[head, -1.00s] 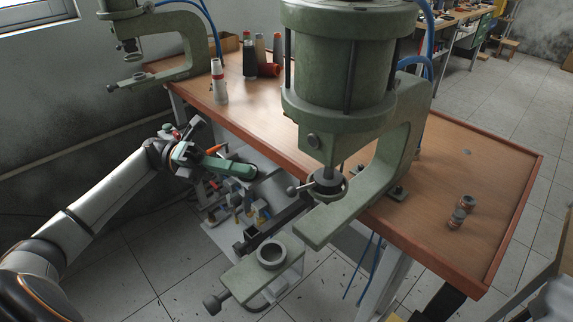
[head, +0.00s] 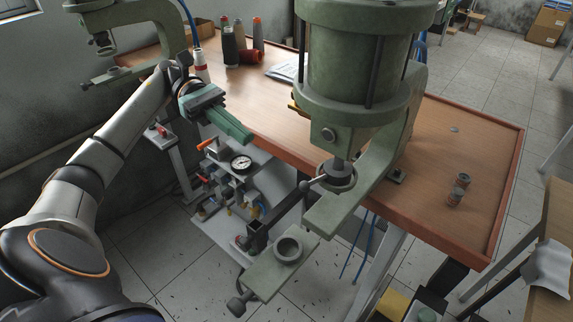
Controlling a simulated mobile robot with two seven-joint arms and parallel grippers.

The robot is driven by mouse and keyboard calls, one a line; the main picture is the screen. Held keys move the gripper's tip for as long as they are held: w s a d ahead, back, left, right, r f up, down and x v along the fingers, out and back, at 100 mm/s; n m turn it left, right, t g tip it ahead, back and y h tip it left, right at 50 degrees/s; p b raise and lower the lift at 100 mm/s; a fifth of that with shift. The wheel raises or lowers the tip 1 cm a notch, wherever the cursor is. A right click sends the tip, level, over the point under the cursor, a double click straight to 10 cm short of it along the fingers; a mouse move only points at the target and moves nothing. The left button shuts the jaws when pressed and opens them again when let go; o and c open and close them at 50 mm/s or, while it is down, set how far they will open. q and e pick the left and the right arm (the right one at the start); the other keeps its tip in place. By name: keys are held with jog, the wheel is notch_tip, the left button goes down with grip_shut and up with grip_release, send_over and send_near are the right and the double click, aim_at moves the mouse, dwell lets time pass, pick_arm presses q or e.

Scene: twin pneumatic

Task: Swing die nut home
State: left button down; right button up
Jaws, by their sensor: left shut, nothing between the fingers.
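The near green pneumatic press (head: 355,85) stands at the table edge, its ram above a C-frame arm (head: 335,210). A ring-shaped die nut (head: 289,250) sits on a green swing plate (head: 262,275) with a dark knob (head: 237,305) at its outer end. This plate stands swung out to the left of the press, clear of the ram and over the floor. My left gripper (head: 246,137) is shut and empty, pointing right near the table's left edge, up and left of the nut and apart from it. My right gripper is not in view.
A valve panel with a gauge (head: 241,163) is below the table edge, under my left gripper. A second press (head: 140,25) stands at back left. Two small metal parts (head: 458,188) sit at the right.

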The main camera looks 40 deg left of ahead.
pick_arm(q)
jog(key=p+x, duration=0.3)
jog(key=x, duration=0.8)
jog(key=shift+d, duration=0.2)
jog(key=shift+f, duration=0.15)
